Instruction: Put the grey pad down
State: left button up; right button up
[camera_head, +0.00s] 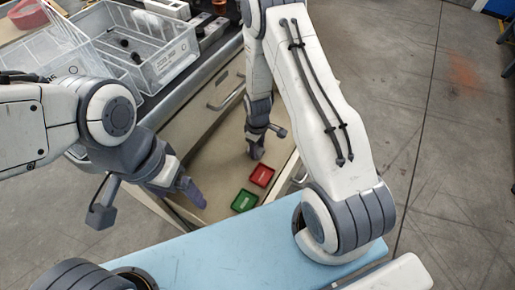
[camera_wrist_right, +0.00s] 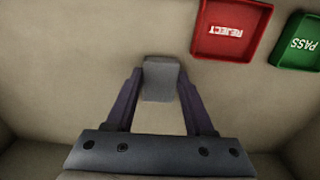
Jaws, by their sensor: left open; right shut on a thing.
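The grey pad (camera_wrist_right: 160,80) sits between the fingertips of my right gripper (camera_wrist_right: 160,88) in the right wrist view, and the fingers are shut on it. The drawer floor lies behind it; I cannot tell how high the pad is above it. In the head view my right gripper (camera_head: 257,150) points down into the open drawer (camera_head: 213,150), up and left of the red tray. My left gripper (camera_head: 192,192) is open and empty near the drawer's left side. The red REJECT tray (camera_wrist_right: 232,30) and green PASS tray (camera_wrist_right: 298,43) look empty.
In the head view the red tray (camera_head: 262,176) and green tray (camera_head: 244,201) lie side by side at the near end of the drawer. Clear plastic bins (camera_head: 140,50) with dark items stand on the bench at upper left. Much of the drawer floor is bare.

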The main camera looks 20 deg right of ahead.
jog(key=shift+f, duration=0.1)
jog(key=shift+f, duration=0.15)
jog(key=o, duration=1.3)
jog(key=shift+r, duration=0.2)
